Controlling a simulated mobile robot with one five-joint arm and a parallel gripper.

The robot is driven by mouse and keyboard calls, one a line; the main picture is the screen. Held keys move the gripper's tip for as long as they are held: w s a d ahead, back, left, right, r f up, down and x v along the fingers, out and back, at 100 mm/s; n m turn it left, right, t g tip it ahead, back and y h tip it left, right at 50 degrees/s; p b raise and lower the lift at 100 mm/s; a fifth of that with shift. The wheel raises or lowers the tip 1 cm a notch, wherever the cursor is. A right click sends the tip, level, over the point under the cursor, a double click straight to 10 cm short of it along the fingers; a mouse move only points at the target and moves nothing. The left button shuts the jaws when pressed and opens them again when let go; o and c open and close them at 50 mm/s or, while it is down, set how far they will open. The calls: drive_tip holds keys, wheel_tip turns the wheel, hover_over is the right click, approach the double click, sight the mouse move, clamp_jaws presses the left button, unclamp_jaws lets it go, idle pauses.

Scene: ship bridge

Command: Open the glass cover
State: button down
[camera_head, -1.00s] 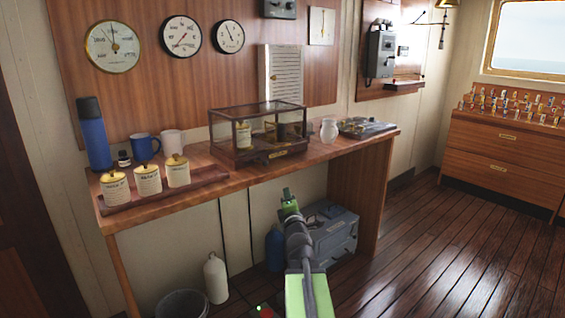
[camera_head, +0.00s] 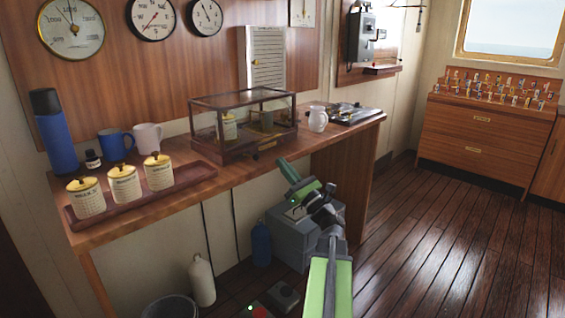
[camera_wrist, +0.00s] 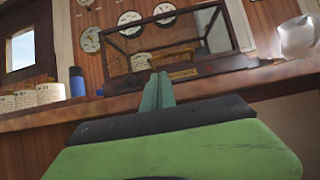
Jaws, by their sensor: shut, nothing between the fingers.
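The glass cover (camera_head: 270,101) is a dark-framed clear box on a wooden base (camera_head: 252,145) on the desk. It is closed. A canister and a dark device show inside it. In the wrist view the case (camera_wrist: 180,48) stands just beyond the fingertips, with its front pane and small brass plate facing me. My gripper (camera_head: 288,170) is green, shut and empty. It is in front of the desk's front edge, below and to the right of the case, and apart from it. In the wrist view the gripper fingers (camera_wrist: 158,92) point up toward the case base.
On the desk, a tray (camera_head: 150,200) with canisters (camera_head: 124,184) stands left of the case. A glass jar (camera_head: 318,119) and a flat instrument (camera_head: 352,113) are right of it. A grey box (camera_head: 290,235) sits under the desk. The floor to the right is clear.

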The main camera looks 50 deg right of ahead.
sight(273, 159)
drive_tip(key=p+x, duration=0.1)
drive_tip(key=x, duration=0.1)
drive_tip(key=p+x, duration=0.1)
drive_tip(key=x, duration=0.2)
drive_tip(key=shift+d+r, duration=0.25)
drive_tip(key=shift+r, duration=0.05)
drive_tip(key=shift+w+r+h+p, duration=0.3)
drive_tip(key=shift+w+p, duration=0.15)
drive_tip(key=shift+w, duration=0.15)
